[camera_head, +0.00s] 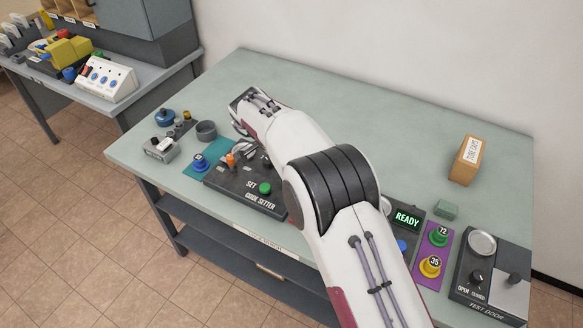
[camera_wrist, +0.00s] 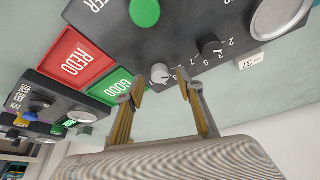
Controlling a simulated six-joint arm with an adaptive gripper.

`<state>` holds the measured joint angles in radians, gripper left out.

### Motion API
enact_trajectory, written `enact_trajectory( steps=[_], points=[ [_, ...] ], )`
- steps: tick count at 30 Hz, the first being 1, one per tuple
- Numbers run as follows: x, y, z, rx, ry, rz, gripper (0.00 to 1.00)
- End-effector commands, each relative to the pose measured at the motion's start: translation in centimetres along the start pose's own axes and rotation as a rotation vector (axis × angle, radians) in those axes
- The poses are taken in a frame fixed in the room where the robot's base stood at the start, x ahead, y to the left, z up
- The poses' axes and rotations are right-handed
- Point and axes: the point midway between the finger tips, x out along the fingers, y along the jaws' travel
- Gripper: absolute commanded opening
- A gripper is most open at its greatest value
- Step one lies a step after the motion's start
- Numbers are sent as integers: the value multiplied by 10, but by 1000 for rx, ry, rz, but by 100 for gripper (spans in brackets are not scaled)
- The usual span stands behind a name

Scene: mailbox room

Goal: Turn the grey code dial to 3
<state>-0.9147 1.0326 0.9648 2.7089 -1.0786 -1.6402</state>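The grey dial (camera_wrist: 161,72) is a small pale knob on the dark code setter panel, with printed numbers beside it. My gripper (camera_wrist: 163,84) is open in the wrist view, with one fingertip on each side of the dial's near end. I cannot tell whether the fingers touch it. In the head view the code setter (camera_head: 226,181) is on the bench, and my gripper (camera_head: 240,154) is over its back part. The dial's pointer setting is too small to read surely.
A black dial (camera_wrist: 211,46) and a green button (camera_wrist: 145,12) are on the same panel. Red REDO (camera_wrist: 78,64) and green GOOD (camera_wrist: 110,87) plates are close to one finger. A blue-topped stamp (camera_head: 200,162) and a grey box (camera_head: 161,151) stand left of the setter.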

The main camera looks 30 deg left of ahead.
Motion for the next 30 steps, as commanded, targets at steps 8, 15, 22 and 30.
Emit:
enact_trajectory(
  steps=[8, 15, 22, 30],
  points=[
    [13, 0, 0, 1, 0, -1, 37],
    [13, 0, 0, 1, 0, -1, 37],
    [13, 0, 0, 0, 0, -1, 0],
    [13, -1, 0, 25, 0, 10, 0]
  ],
)
